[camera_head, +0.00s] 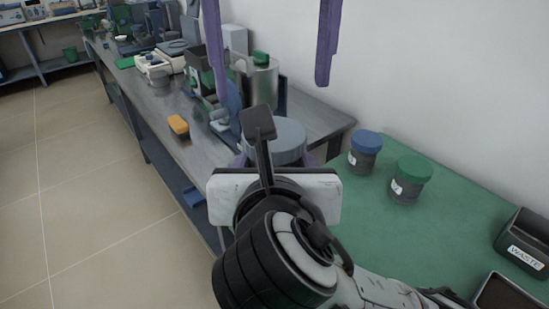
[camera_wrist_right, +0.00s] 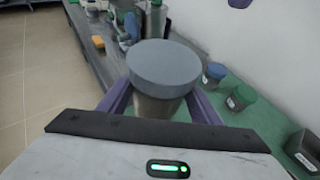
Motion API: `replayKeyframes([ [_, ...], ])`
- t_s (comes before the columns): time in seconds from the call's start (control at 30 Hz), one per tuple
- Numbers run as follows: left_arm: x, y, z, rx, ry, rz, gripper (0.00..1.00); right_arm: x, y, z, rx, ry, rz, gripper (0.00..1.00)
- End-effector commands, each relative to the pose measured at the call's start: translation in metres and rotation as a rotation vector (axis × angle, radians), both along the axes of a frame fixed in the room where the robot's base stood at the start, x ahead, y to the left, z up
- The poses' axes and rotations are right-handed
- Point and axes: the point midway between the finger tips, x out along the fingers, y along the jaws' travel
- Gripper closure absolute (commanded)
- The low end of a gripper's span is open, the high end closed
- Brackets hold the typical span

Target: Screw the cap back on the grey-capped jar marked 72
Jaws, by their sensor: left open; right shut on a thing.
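The grey-capped jar (camera_head: 275,137) is held upright in my right gripper (camera_head: 272,158), whose purple fingers close on it from both sides. In the right wrist view the wide grey cap (camera_wrist_right: 164,64) sits on top of the jar's body (camera_wrist_right: 156,107), between the fingers (camera_wrist_right: 160,105). I cannot tell how tight the cap is, and no number on the jar shows. My left gripper (camera_head: 271,90) is open and empty, its two purple fingers hanging down from the top of the head view, above and beyond the jar. One left fingertip also shows at the top of the right wrist view.
A blue-capped jar (camera_head: 365,153) and a green-capped jar (camera_head: 411,180) stand on the green mat (camera_head: 370,230) to the right. A bin marked WASTE (camera_head: 526,240) is at the right edge. The grey bench (camera_head: 160,110) holds instruments and an orange item (camera_head: 178,126).

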Motion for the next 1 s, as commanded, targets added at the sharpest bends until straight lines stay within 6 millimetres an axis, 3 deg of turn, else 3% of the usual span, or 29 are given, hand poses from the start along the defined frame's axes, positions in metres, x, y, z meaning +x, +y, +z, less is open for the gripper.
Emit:
replayKeyframes([
  [0.27, 0.0, 0.0, -0.007, 0.002, 0.002, -0.004, 0.11, 0.0, 0.0, 0.001, 0.001, -0.002, 0.001, 1.0],
  [0.7, -0.001, 0.0, -0.069, 0.001, 0.001, -0.003, 0.11, 0.0, 0.0, 0.001, 0.001, -0.002, 0.001, 1.0],
  [1.0, -0.001, 0.0, -0.081, 0.0, 0.0, -0.003, 0.11, 0.0, 0.0, 0.001, 0.001, -0.003, 0.001, 1.0],
])
